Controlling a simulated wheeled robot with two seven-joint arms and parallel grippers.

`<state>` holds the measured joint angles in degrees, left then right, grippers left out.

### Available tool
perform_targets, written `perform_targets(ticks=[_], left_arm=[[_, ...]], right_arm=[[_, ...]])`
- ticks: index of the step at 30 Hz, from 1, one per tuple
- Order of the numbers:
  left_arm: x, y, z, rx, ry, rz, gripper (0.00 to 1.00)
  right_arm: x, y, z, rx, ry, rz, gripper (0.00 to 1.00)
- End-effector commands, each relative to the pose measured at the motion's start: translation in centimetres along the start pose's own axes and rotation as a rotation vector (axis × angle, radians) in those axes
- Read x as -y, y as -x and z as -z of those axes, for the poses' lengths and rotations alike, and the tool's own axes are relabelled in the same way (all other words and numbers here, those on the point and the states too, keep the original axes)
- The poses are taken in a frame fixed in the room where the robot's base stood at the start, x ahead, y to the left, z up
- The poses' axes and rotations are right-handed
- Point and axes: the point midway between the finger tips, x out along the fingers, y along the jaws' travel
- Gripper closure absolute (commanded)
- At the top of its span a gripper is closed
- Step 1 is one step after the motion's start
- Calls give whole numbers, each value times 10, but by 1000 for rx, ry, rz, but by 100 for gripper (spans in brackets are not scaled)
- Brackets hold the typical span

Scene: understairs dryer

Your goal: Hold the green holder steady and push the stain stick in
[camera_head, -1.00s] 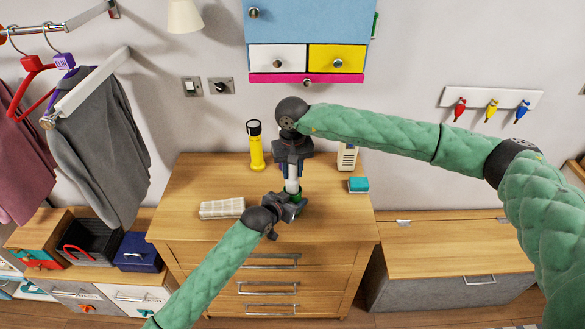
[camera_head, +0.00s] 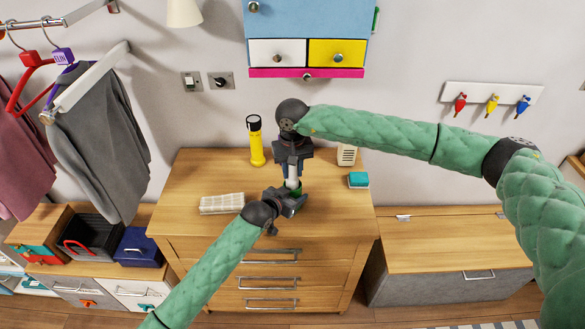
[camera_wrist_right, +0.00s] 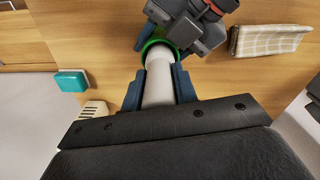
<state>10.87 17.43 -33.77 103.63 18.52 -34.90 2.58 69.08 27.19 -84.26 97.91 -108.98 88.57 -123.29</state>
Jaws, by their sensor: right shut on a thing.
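The white stain stick (camera_head: 292,173) stands roughly upright over the dresser top. My right gripper (camera_head: 292,160) is shut on it from above. In the right wrist view the stick (camera_wrist_right: 158,78) runs between the blue fingers (camera_wrist_right: 160,92), its far end inside the green rim of the holder (camera_wrist_right: 147,46). How deep it sits is hidden. The green holder (camera_head: 294,185) is mostly covered by my left gripper (camera_head: 291,199), which is shut around it from the front. The left gripper's dark body also shows in the right wrist view (camera_wrist_right: 188,32).
A blue wall cabinet (camera_head: 305,30) hangs above. The dresser's front right is clear.

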Motion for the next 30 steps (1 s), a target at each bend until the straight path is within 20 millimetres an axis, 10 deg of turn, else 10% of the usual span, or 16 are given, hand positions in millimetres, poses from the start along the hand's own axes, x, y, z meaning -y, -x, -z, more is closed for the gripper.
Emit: perform_targets(ticks=[3, 4, 8, 20, 30], left_arm=[[0, 0, 0, 0, 0, 0, 75], [0, 0, 0, 0, 0, 0, 75], [0, 0, 0, 0, 0, 0, 75], [0, 0, 0, 0, 0, 0, 75], [0, 0, 0, 0, 0, 0, 75]], right_arm=[[0, -2, 0, 0, 0, 0, 100], [0, -2, 0, -1, 0, 0, 68], [0, -2, 0, 0, 0, 0, 46], [0, 6, 0, -1, 1, 0, 46], [0, 65, 1, -3, 1, 1, 46]])
